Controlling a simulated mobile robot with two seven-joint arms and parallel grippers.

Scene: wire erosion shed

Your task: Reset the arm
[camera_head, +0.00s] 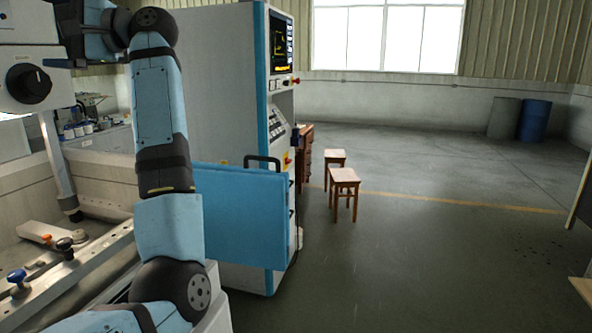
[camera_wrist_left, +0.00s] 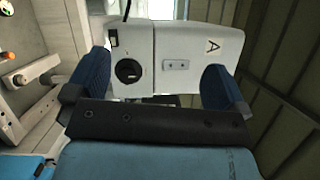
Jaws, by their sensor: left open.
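My left arm (camera_head: 165,120) rises from the bottom of the head view and bends at the top toward the upper left. In the left wrist view my left gripper (camera_wrist_left: 155,82) is open, its two blue-padded fingers wide apart with nothing between them. Beyond the fingers is the white machine head (camera_wrist_left: 185,60) with a black round knob and a letter A. In the head view that machine head (camera_head: 22,50) stands at the far left, close to the gripper end of my arm. I cannot tell the exact gap. My right gripper is out of view.
A blue and white control cabinet (camera_head: 215,80) with a blue door panel (camera_head: 240,215) stands behind my arm. The machine's work tank (camera_head: 100,215) is at lower left. Wooden stools (camera_head: 344,180) and a blue barrel (camera_head: 534,121) stand farther off.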

